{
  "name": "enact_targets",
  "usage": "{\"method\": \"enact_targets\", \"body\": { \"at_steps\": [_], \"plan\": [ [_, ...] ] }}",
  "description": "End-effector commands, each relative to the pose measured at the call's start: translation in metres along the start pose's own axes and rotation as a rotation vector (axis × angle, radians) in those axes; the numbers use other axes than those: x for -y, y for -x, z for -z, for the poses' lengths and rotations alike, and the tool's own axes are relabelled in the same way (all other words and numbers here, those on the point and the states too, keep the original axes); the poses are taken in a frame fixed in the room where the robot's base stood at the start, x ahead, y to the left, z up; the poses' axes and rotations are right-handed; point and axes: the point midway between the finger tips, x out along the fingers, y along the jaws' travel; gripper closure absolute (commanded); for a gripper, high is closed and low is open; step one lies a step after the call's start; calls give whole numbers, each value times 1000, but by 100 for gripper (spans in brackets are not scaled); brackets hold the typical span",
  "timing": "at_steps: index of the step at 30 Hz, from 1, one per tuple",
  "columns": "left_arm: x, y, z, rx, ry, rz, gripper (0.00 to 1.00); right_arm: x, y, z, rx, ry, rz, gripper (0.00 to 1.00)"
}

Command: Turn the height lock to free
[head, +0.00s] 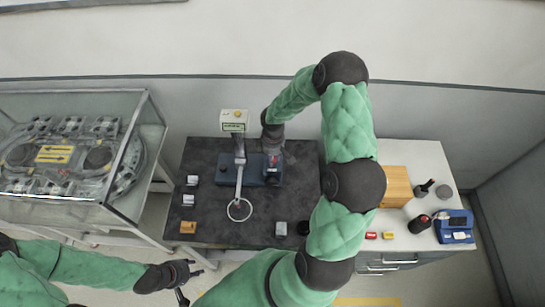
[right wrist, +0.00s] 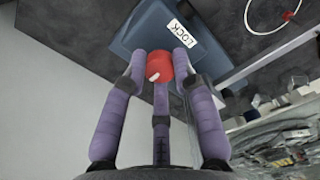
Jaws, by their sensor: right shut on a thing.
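The height lock is a red knob (right wrist: 158,66) with a white mark, on the blue base beside a white LOCK label (right wrist: 181,33). My right gripper (right wrist: 160,72) is shut on the knob, its purple fingers around it. In the head view my right gripper (head: 272,158) is at the right end of the dark blue base (head: 230,178), and mostly hides the knob. A stand with a ring (head: 239,210) rises from the base. My left gripper (head: 192,272) is low at the left, away from the stand; its opening is unclear.
The dark mat (head: 210,225) holds several small blocks. A glass case (head: 60,160) with a track stands at the left. A wooden block (head: 396,186), dark tools and a blue device (head: 455,228) are on the white bench at the right. My right arm crosses over the bench.

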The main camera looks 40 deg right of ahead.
Motion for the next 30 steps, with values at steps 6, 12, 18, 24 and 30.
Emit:
{"method": "enact_targets", "body": {
  "at_steps": [6, 12, 18, 24, 30],
  "plan": [
    [0, 0, 0, 0, 0, 0, 60, 3, -2, -2, 7, 2, 8, 61],
    [0, 0, 0, 0, 0, 0, 60, 2, -1, -1, 4, 0, 4, 48],
    [0, 0, 0, 0, 0, 0, 60, 1, 0, -1, 2, 0, 1, 48],
    [0, 0, 0, 0, 0, 0, 60, 0, 21, 0, 0, 0, -2, 48],
    [0, 0, 0, 0, 0, 0, 60, 0, 61, 0, 0, 0, -2, 48]
  ]
}}
